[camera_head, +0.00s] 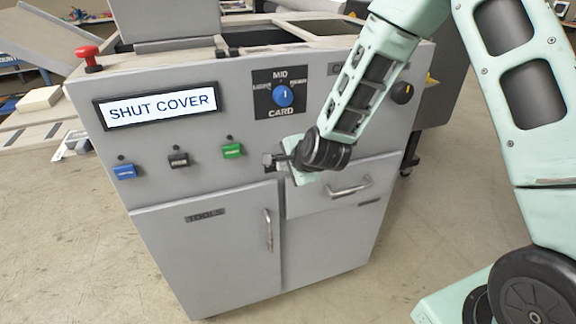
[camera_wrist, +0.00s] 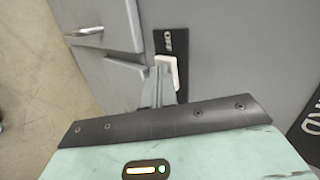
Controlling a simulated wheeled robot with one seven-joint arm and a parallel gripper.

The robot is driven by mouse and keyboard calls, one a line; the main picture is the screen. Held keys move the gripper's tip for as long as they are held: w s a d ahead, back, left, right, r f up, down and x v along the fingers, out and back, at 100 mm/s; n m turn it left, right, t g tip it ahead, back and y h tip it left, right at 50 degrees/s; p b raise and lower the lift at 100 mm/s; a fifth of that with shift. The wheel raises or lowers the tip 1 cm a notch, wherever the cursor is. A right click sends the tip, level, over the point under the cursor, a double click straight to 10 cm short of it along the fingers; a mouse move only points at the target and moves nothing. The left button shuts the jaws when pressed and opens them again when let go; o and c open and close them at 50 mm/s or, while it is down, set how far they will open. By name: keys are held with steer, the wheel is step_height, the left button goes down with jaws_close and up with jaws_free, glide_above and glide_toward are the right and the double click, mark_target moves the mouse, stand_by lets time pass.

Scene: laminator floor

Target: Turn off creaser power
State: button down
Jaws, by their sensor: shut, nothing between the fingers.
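The creaser (camera_head: 225,105) is a grey machine with a display (camera_head: 162,106) reading "SHUT COVER". My gripper (camera_head: 267,160) is at its front panel, right of the green button and above the lower doors. In the wrist view my gripper (camera_wrist: 158,75) is shut with nothing held. Its fingertips are at a pale switch lever (camera_wrist: 171,67) on a narrow black plate (camera_wrist: 169,40) with small white lettering that I cannot read surely. The fingers partly cover the lever, and I cannot tell whether they touch it. In the head view my gripper and wrist hide this switch.
A blue dial (camera_head: 283,96) marked CARD is above my gripper. A red knob (camera_head: 88,54) stands at top left. A drawer handle (camera_head: 350,187) and a door handle (camera_head: 268,229) stick out below.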

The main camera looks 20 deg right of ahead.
steer(key=shift+w, duration=0.2)
steer(key=shift+d, duration=0.1)
steer(key=shift+d, duration=0.75)
steer(key=shift+s, duration=0.15)
